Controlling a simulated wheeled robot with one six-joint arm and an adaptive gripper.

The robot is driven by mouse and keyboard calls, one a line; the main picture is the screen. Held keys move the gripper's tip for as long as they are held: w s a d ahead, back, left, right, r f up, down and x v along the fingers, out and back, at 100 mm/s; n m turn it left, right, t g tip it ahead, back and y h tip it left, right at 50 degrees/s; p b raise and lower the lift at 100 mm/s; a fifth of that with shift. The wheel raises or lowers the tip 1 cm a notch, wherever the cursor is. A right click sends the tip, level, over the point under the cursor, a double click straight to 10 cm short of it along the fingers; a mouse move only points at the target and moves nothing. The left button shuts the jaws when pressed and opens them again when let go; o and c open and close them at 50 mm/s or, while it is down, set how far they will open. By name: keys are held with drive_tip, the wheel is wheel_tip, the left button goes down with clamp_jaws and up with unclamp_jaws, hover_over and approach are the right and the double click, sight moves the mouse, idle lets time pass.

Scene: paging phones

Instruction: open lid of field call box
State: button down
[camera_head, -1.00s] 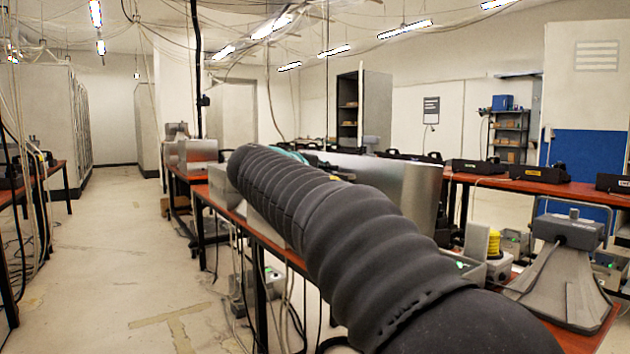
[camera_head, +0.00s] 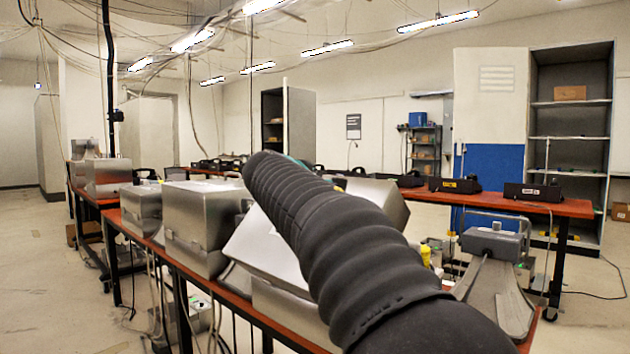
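Several grey metal boxes stand in a row on the red-topped table to the left of my arm. One squarish box (camera_head: 200,222) has its top down, and a smaller box (camera_head: 140,208) stands left of it. Nearer my arm, a pale sloping panel (camera_head: 268,248) sits above a low grey box (camera_head: 285,308). My arm covers part of them, and I cannot tell which is the field call box or whether that panel is its lid. My black-sleeved arm reaches across the middle. My gripper is hidden beyond its far end, where only a teal sliver shows.
A grey horn-shaped unit (camera_head: 495,285) stands right of my arm, with a yellow item (camera_head: 426,255) beside it. Black phones (camera_head: 532,192) line the far red table. An open shelf cabinet (camera_head: 570,130) stands at the right. Cables hang under the near table (camera_head: 118,222).

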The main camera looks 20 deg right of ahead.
drive_tip(key=shift+d+f, duration=0.1)
idle(0.3)
drive_tip(key=c, duration=1.5)
unclamp_jaws()
drive_tip(key=shift+w, duration=0.1)
drive_tip(key=shift+o, duration=0.2)
drive_tip(key=v, duration=1.2)
drive_tip(key=shift+d+r, duration=0.1)
drive_tip(key=shift+r, duration=0.15)
drive_tip(key=shift+f, duration=0.1)
